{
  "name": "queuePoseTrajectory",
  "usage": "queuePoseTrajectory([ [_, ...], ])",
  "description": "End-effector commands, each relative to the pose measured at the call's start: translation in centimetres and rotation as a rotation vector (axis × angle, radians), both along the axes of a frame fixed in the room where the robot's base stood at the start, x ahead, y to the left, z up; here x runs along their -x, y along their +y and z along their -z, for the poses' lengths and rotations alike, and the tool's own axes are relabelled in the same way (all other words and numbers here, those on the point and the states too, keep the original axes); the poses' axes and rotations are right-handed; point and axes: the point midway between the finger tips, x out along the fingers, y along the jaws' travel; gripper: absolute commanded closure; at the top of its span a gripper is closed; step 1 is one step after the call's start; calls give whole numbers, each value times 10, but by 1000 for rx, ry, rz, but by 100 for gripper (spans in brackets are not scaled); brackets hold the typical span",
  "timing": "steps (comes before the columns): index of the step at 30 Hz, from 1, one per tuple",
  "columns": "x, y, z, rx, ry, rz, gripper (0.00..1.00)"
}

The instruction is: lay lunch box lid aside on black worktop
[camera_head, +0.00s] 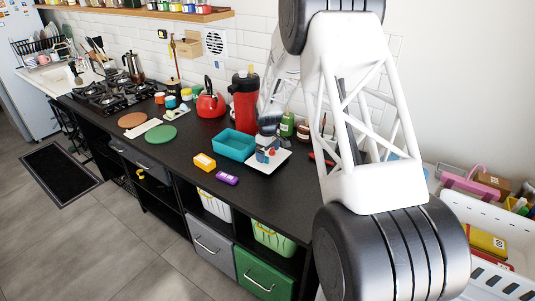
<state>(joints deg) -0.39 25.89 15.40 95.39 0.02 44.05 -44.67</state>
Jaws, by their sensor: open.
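The teal rectangular lunch box (232,145) stands on the black worktop (190,155), near its middle. Its raised rim shows around a recessed teal surface. I cannot tell whether that surface is the lid or the inside, and I see no separate lid. My gripper (269,136) is small and partly hidden by my arm. It is open, to the right of the lunch box and above or near a white square plate (281,160). Small blue and red items lie on the plate, close to my gripper.
An orange block (204,162) and a purple block (227,178) lie in front of the box. A red flask (244,100) and red kettle (210,102) stand behind. Green (161,135) and brown (132,120) discs lie left. Bare worktop shows between the discs and blocks.

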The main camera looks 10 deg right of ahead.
Motion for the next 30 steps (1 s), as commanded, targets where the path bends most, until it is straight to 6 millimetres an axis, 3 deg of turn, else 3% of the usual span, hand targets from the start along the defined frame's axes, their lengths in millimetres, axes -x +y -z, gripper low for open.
queuePoseTrajectory([
  [12, -4, 0, -76, 0, -13, 0, 0],
  [18, -4, 0, -102, -1, -12, 0, 0],
  [30, -4, 0, -116, 0, -11, 0, 0],
])
